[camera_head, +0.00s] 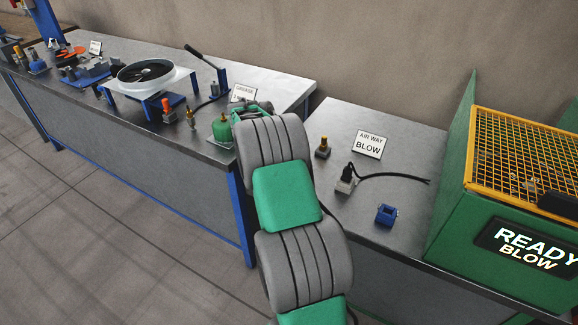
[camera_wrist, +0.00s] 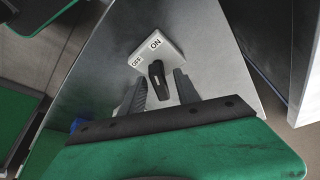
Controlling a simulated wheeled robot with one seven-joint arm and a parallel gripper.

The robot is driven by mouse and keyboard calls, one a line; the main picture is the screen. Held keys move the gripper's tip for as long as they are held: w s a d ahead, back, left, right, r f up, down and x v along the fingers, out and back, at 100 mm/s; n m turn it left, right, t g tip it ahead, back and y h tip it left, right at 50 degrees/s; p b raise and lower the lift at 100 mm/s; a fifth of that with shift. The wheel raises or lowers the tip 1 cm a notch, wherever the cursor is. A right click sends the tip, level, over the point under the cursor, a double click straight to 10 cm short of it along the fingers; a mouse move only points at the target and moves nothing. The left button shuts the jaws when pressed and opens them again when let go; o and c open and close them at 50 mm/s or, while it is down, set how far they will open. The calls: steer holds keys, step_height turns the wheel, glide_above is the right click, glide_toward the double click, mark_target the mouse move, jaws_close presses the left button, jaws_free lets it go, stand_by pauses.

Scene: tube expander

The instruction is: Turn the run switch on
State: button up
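My gripper is open, with one ribbed finger on each side of the lever and gaps showing between. I cannot tell if either finger touches it. In the head view my arm covers the switch and most of my gripper.
The green machine (camera_head: 505,255) with an orange mesh guard and a READY BLOW display stands at right. An AIR WAY BLOW sign (camera_head: 369,144), a cable connector (camera_head: 346,180) and a blue block (camera_head: 386,215) are on the right bench. The left bench (camera_head: 215,150) holds several tools.

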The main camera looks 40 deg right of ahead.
steer(key=v, duration=0.7)
steer(key=shift+r, duration=0.3)
steer(key=shift+a, duration=0.1)
